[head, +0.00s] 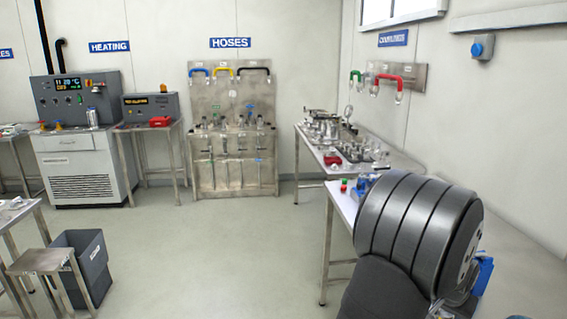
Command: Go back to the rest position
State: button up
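A large dark grey, ribbed part of my arm (415,235) fills the lower right of the head view. It hides part of the white table (340,203) behind it. My gripper does not show in this view, so I cannot see its fingers or whether it holds anything. A small blue piece (482,277) shows at the right edge of the arm part; I cannot tell what it belongs to.
A steel bench with metal fittings (388,172) stands along the right wall, beyond the white table. A hose rack (232,105) and a heating unit (75,150) stand at the back. A grey bin (92,268) and steel stool (40,260) are lower left. The middle floor is clear.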

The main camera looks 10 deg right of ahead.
jog(key=shift+r, duration=1.3)
jog(key=shift+f, duration=0.1)
